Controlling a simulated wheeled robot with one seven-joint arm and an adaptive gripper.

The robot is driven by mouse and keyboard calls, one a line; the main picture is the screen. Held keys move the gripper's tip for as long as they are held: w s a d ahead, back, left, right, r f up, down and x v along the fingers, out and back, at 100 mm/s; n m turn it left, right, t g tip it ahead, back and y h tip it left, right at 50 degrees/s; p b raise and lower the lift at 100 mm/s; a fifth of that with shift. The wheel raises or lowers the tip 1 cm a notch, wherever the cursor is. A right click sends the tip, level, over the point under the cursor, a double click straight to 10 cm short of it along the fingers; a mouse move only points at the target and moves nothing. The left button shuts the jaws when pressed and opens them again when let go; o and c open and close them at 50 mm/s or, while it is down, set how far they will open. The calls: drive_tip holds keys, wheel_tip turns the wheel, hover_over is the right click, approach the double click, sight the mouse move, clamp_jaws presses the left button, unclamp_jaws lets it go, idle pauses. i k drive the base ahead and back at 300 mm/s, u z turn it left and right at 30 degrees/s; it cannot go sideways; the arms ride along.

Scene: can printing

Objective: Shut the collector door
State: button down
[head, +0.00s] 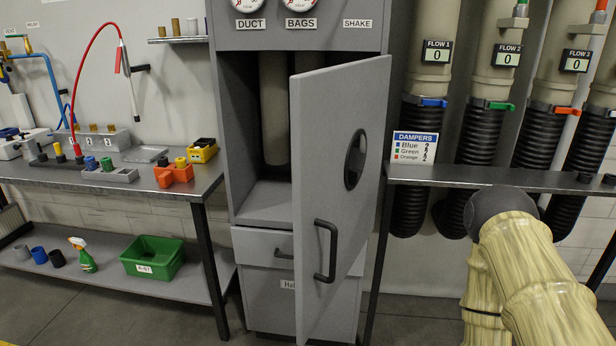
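The collector cabinet (225,150) is grey and stands in the middle of the head view, with two gauges and the labels DUCT, BAGS and SHAKE on top. Its door (345,110) is open, swung out toward me. The door has a dark oval window (355,161) and a black bar handle (328,250). Inside the opening a beige filter bag (273,110) hangs on the left; the door hides the rest. My arm shows at the lower right, apart from the door. My gripper is not in view.
A bench (140,185) with tools, coloured parts and a red hose stands on the left; a green bin (152,257) sits on its lower shelf. On the right, a narrow shelf (430,175) runs before ducts with dampers (434,102). Floor shows before the right shelf.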

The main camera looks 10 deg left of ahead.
sight(338, 113)
drive_tip(key=k, duration=1)
drive_tip(key=z, duration=1.3)
drive_tip(key=i, duration=0.9)
drive_tip(key=u, duration=1.4)
